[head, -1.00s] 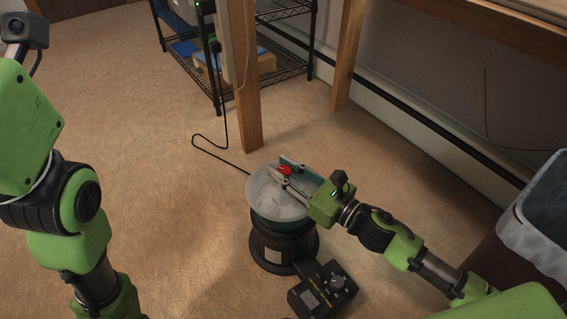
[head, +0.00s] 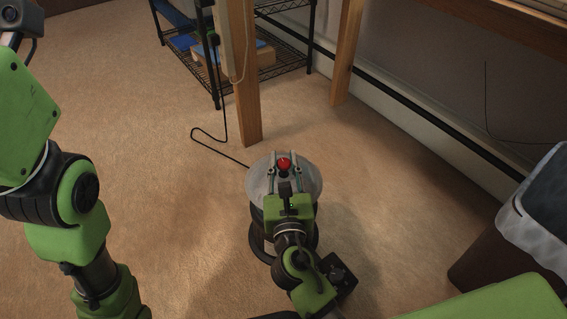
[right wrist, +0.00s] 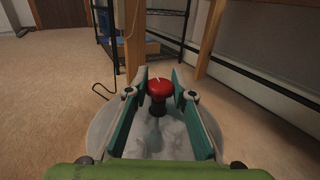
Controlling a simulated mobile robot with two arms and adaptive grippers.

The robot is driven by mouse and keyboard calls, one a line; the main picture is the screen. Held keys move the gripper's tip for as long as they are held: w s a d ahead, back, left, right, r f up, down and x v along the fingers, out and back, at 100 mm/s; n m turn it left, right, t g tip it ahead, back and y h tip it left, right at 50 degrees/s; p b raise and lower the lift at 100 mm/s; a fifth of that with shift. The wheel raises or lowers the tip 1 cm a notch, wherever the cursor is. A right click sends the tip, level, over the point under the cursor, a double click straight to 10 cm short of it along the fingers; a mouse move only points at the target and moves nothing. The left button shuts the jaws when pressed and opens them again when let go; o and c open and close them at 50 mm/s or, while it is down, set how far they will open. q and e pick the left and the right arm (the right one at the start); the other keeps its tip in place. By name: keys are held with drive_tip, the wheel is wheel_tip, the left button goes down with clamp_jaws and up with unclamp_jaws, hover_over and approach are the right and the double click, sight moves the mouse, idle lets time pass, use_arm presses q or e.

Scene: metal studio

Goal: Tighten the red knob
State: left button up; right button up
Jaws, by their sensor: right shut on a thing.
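The red knob (head: 284,163) sits on a dark stem at the middle of a round, pale, translucent lid (head: 259,183). The lid tops a dark round machine (head: 256,222), now largely covered by my right arm. My right gripper (head: 284,170) reaches over the lid from the near side, its two fingers on either side of the knob. In the right wrist view the red knob (right wrist: 160,88) shows a small white mark and lies between the teal-padded fingers of the right gripper (right wrist: 161,94), which is shut on it. My left arm is at the left; its gripper is out of view.
A wooden post (head: 240,85) stands just behind the machine, with a black wire shelf (head: 290,72) beyond it. A black cord (head: 210,143) lies on the carpet. A lined bin (head: 525,235) stands at right. Carpet at left is open.

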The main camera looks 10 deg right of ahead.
drive_tip(key=shift+d+m+h, duration=0.15)
drive_tip(key=shift+m+h, duration=0.25)
drive_tip(key=shift+h, duration=0.2)
drive_tip(key=o, duration=1.2)
drive_tip(key=shift+w, duration=0.1)
drive_tip(key=shift+c, duration=0.2)
drive_tip(key=v, duration=1.2)
drive_tip(key=shift+r, duration=0.15)
